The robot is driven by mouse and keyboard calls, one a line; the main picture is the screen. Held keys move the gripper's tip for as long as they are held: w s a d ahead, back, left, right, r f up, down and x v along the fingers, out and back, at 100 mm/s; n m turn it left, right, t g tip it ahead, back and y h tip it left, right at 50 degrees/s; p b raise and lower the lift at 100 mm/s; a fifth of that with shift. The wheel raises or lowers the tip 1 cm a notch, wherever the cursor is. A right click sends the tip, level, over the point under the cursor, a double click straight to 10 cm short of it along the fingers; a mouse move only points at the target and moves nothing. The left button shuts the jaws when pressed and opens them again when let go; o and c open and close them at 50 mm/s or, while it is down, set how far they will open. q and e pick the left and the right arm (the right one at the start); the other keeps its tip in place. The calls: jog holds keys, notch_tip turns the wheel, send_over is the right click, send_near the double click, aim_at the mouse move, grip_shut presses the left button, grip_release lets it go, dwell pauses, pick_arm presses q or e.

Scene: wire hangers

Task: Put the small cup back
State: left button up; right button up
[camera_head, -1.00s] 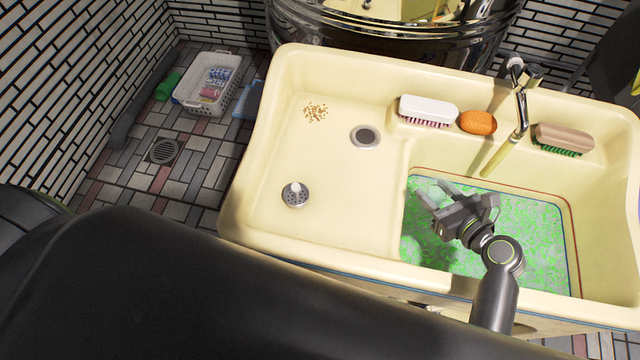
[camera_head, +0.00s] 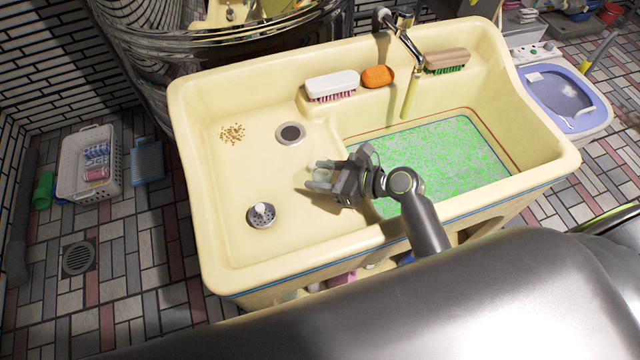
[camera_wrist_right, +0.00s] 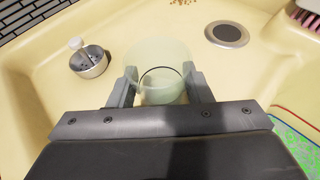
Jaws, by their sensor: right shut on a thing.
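The small cup (camera_wrist_right: 160,75) is pale, translucent and greenish. In the right wrist view it sits between the two fingers of my right gripper (camera_wrist_right: 161,88), which is shut on it. In the head view the cup (camera_head: 322,175) is small and partly hidden by the fingers. My right gripper (camera_head: 323,179) is over the shallow left part of the cream sink (camera_head: 230,190), beside the basin with green-patterned water. I cannot tell how high the cup is above the surface. My left gripper is not in view.
A drain strainer with a white knob (camera_head: 262,214) and a round drain (camera_head: 290,134) are in the shallow part, near some brown grains (camera_head: 232,134). A white brush (camera_head: 331,86), an orange sponge (camera_head: 378,77), a brown brush (camera_head: 447,61) and a tap (camera_head: 408,45) line the back.

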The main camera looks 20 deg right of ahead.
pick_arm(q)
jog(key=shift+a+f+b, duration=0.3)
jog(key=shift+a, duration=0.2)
pick_arm(e)
jog(key=shift+f, duration=1.85)
jog(key=shift+a, duration=0.1)
jog(key=shift+f, duration=0.15)
jog(key=o, duration=1)
jog(key=v, duration=1.2)
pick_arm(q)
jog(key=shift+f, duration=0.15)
